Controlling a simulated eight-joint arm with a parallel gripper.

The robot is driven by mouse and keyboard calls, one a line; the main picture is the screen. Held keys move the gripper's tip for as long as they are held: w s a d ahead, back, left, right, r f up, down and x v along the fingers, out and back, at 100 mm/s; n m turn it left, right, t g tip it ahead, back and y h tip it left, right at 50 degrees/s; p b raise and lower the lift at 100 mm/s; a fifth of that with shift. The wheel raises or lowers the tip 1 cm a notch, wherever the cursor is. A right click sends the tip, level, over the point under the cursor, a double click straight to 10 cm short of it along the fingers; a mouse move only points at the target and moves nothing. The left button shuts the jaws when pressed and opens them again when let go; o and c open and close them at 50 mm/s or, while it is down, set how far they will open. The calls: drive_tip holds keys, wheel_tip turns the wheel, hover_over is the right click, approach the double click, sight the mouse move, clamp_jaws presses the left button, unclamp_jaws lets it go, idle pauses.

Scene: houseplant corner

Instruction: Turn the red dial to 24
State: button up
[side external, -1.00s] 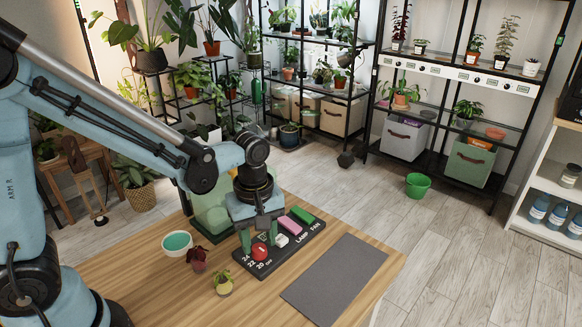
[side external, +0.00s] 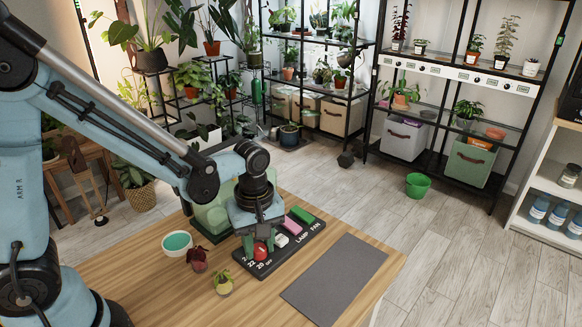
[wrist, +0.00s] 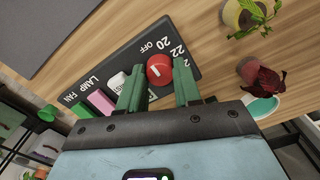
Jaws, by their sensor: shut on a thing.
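The red dial (side external: 261,252) sits on a black control panel (side external: 262,270) at the middle of the wooden table. In the wrist view, the dial (wrist: 158,67) has a white mark on its top; its exact reading is hard to tell. The labels OFF, 20 and 22 show beside it there; 24 is not clear. My gripper (side external: 259,248) points down over the panel, its green fingers on either side of the dial. In the wrist view, my gripper (wrist: 158,78) is shut on the dial, with one finger on each side.
A white switch (side external: 282,240), a pink LAMP switch (side external: 292,226) and a green FAN switch (side external: 303,215) share the panel. A teal-filled bowl (side external: 176,243), a red plant (side external: 197,260) and a small yellow pot (side external: 223,284) stand left. A grey mat (side external: 335,280) lies bare to the right.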

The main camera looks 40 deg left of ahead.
drive_tip(key=shift+m, duration=0.3)
drive_tip(key=m, duration=1.1)
drive_tip(key=shift+m, duration=0.4)
drive_tip(key=m, duration=1.1)
drive_tip(key=shift+m, duration=0.3)
drive_tip(key=o, duration=0.8)
drive_tip(key=shift+c, duration=0.2)
drive_tip(key=shift+r, duration=0.1)
